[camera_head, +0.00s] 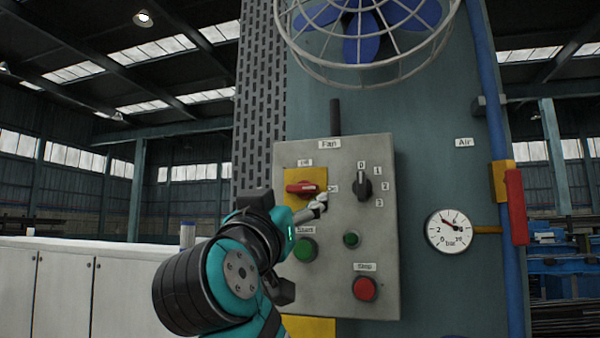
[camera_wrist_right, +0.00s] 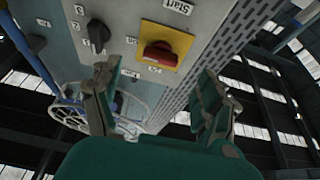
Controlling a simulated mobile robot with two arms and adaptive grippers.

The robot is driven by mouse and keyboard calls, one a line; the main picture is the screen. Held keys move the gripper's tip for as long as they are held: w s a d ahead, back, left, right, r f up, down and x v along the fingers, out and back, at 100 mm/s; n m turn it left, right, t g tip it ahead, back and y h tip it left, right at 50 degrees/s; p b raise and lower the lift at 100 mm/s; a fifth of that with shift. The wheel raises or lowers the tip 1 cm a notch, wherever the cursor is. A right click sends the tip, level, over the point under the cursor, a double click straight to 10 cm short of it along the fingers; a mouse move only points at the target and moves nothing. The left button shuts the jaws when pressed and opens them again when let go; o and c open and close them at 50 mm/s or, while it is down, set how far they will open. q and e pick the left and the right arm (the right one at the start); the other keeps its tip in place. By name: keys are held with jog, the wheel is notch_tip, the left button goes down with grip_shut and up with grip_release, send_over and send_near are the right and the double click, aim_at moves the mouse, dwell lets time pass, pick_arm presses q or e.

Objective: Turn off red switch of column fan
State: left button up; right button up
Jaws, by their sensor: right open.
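The red switch (camera_head: 302,188) is a rotary handle on a yellow plate at the upper left of the grey "Fan" panel (camera_head: 343,270). Its handle lies about horizontal in the head view. In the right wrist view the red switch (camera_wrist_right: 160,55) shows ahead, between and beyond the fingers. My right gripper (camera_head: 314,208) is just below and to the right of the switch in the head view, close to the panel. In the right wrist view my right gripper (camera_wrist_right: 157,76) is open, its fingers wide apart and empty. Contact with the switch is not visible. My left gripper is not in view.
The panel also carries a black selector knob (camera_head: 363,188), a green start button (camera_head: 305,249), a small green lamp (camera_head: 351,240) and a red stop button (camera_head: 365,288). The caged blue fan (camera_head: 362,35) is above. A pressure gauge (camera_head: 449,231) and red lever (camera_head: 516,207) stand right.

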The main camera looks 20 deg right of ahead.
aim_at(301, 190)
jog(key=p+x, duration=0.2)
jog(key=x, duration=0.3)
jog(key=shift+w+r+p, duration=0.2)
jog(key=shift+r+p, duration=0.05)
jog(key=shift+p, duration=0.1)
jog(key=shift+w+d, duration=0.3)
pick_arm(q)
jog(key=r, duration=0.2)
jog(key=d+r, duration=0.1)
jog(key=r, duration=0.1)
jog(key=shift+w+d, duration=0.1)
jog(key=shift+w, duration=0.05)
pick_arm(e)
jog(key=shift+a, duration=0.15)
jog(key=shift+c, duration=1.2)
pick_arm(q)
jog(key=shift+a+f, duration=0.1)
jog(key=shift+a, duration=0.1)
pick_arm(e)
jog(key=c, duration=0.9)
